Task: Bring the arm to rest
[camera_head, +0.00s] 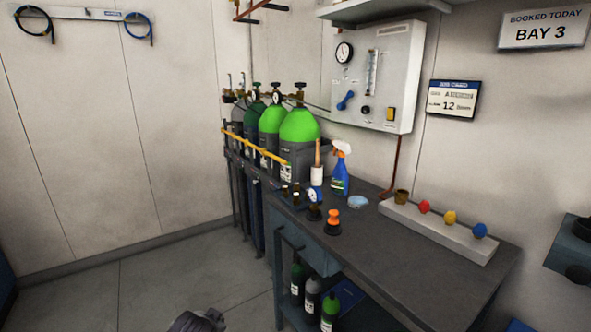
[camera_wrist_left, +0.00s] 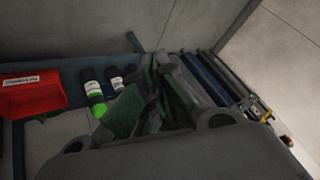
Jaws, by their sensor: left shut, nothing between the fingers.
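A dark grey part of my left arm shows at the bottom edge of the head view, over the floor and left of the workbench (camera_head: 420,262). In the left wrist view my left gripper (camera_wrist_left: 160,75) is shut and empty, its dark fingers close together. It holds nothing and appears apart from the things behind it. My right arm and gripper are not in view.
Green-topped gas cylinders (camera_head: 299,127) stand behind a yellow rail. The bench bears a blue spray bottle (camera_head: 339,175) and a rack (camera_head: 440,231) with coloured knobs. Small bottles (camera_head: 312,295) stand below. A red box (camera_wrist_left: 32,93) shows in the wrist view. Floor at left is clear.

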